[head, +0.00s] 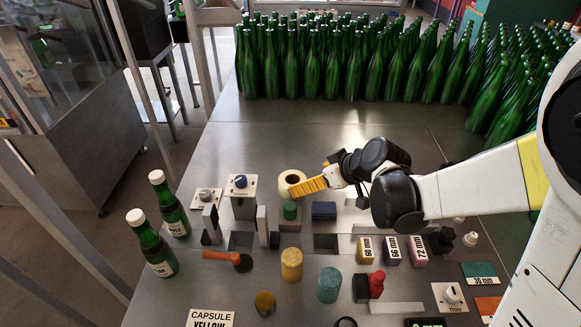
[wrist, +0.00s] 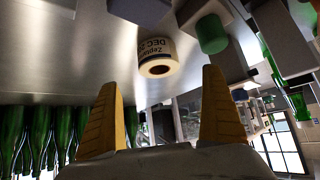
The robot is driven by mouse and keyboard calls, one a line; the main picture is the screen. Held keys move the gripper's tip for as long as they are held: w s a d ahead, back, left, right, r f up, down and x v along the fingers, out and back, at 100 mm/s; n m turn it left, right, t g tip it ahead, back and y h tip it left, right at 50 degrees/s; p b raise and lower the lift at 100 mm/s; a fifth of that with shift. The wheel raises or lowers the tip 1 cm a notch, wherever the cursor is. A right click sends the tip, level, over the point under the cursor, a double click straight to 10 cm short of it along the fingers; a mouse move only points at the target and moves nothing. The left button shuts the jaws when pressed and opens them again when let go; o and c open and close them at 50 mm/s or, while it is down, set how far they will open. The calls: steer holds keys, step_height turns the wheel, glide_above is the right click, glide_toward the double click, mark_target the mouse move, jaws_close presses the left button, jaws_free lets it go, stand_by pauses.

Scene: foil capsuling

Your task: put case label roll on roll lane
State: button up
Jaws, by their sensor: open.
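The case label roll is a cream-white roll with a dark core hole (head: 292,176); it stands on the grey metal table behind the green cylinder. In the wrist view the roll (wrist: 156,50) shows printed text on its side and lies ahead of the fingertips, between their lines. My gripper (head: 305,187) has yellow fingers and hovers just right of the roll in the head view. The fingers are spread and empty in the wrist view (wrist: 160,88); the roll looks apart from them. I cannot tell which surface is the roll lane.
A green cylinder (head: 290,210) on a block and a dark blue stack (head: 324,210) stand close to the roll. Coloured numbered boxes (head: 391,250) stand to the right. Many green bottles (head: 340,60) fill the back. Table between roll and bottles is clear.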

mark_target(293, 181)
steer(key=b+x, duration=0.1)
steer(key=x, duration=0.3)
steer(key=shift+a+f, duration=0.1)
steer(key=shift+f, duration=0.15)
steer(key=shift+w+b+x, duration=0.25)
steer(key=shift+b+x, duration=1.1)
steer(key=shift+x, duration=1.85)
steer(key=shift+r, duration=0.25)
steer(key=c, duration=1.4)
steer(key=shift+c, duration=0.3)
steer(key=shift+r, duration=0.15)
